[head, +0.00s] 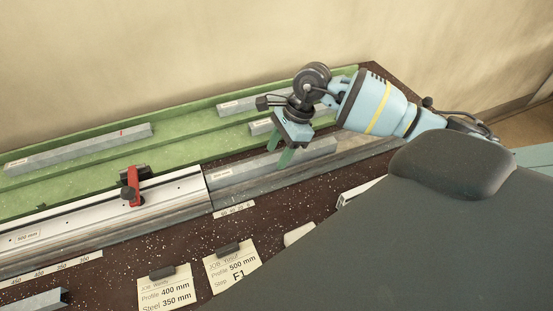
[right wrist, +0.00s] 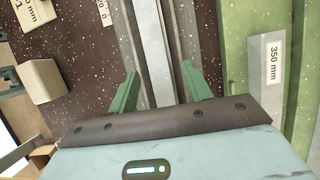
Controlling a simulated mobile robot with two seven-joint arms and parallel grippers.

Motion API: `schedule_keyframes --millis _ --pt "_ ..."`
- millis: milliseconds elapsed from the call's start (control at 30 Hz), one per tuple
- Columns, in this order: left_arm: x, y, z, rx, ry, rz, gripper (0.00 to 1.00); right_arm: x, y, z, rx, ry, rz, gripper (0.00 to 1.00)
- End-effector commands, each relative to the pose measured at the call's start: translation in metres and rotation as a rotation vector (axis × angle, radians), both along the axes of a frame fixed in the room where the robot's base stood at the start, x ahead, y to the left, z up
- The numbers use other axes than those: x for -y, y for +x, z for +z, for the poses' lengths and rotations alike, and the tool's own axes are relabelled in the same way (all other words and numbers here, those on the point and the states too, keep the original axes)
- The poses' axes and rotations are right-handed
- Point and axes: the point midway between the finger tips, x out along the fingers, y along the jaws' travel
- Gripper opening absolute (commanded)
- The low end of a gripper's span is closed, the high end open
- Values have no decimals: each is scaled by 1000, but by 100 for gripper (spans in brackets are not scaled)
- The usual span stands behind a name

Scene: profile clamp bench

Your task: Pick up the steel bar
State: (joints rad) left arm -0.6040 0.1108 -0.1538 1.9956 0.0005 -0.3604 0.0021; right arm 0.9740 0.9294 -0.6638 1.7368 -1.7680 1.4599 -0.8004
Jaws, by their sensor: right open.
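A grey metal bar (head: 240,169) lies along the rail on the bench, under my right gripper (head: 287,154). In the right wrist view the pale bar (right wrist: 153,40) runs lengthwise between the two green fingers of my right gripper (right wrist: 159,73). The fingers are apart, one on each side of it, and I cannot tell whether they touch it or how far down they reach. Other grey bars lie in the green tray: one at the left (head: 80,148), and labelled ones behind the gripper (head: 240,105). My left gripper is not in view.
The green tray (head: 185,150) runs behind the rail. A red clamp (head: 133,188) stands on the white profile (head: 90,212) left of the bar. Job cards (head: 165,289) lie on the speckled bench in front. A label reading 350 mm (right wrist: 274,55) is on a tray bar.

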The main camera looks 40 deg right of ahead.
Motion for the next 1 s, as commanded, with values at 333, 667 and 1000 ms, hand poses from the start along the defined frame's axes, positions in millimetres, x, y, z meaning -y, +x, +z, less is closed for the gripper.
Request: schedule_keyframes --millis 333,667,1000 --pt "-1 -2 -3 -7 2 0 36 -4 0 -11 -2 0 0 49" --pt "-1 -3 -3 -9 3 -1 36 -4 0 -11 -2 0 0 8" --pt "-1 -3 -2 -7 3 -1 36 -4 1 -10 0 1 0 0"
